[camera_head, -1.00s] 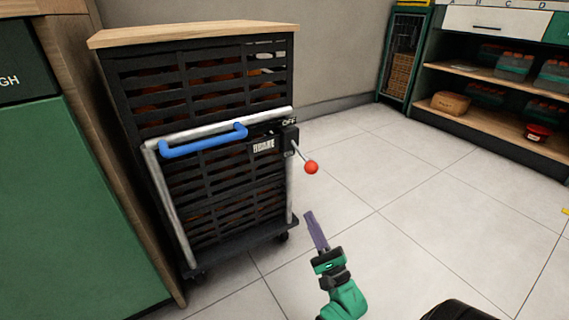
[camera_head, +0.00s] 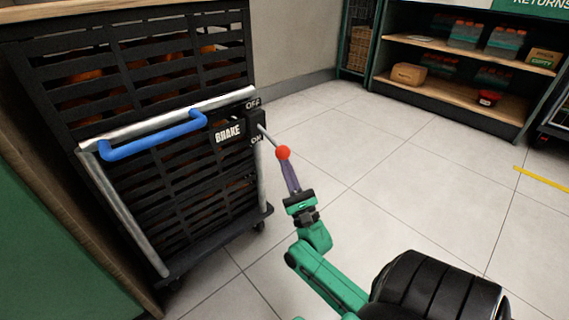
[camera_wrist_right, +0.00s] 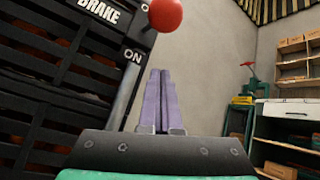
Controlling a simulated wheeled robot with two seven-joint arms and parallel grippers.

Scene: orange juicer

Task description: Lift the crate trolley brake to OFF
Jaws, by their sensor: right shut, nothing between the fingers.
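The crate trolley (camera_head: 150,190) stands at the left in the head view, with a metal frame and a blue handle (camera_head: 155,138). Its brake box (camera_head: 254,128) has OFF at the top and ON at the bottom, beside a BRAKE label (camera_head: 228,132). The brake lever ends in a red ball (camera_head: 283,153) and slants down toward ON. My right gripper (camera_head: 287,165) is shut and empty, with its purple fingers pointing up just under the ball. In the right wrist view, the red ball (camera_wrist_right: 165,14) is above the fingertips (camera_wrist_right: 160,72). Whether they touch is unclear. My left gripper is out of view.
A shelf unit (camera_head: 455,75) with boxes and bottles stands against the back wall. Open tiled floor (camera_head: 400,170) lies between it and the trolley. A green-sided counter (camera_head: 45,260) is close on the trolley's left.

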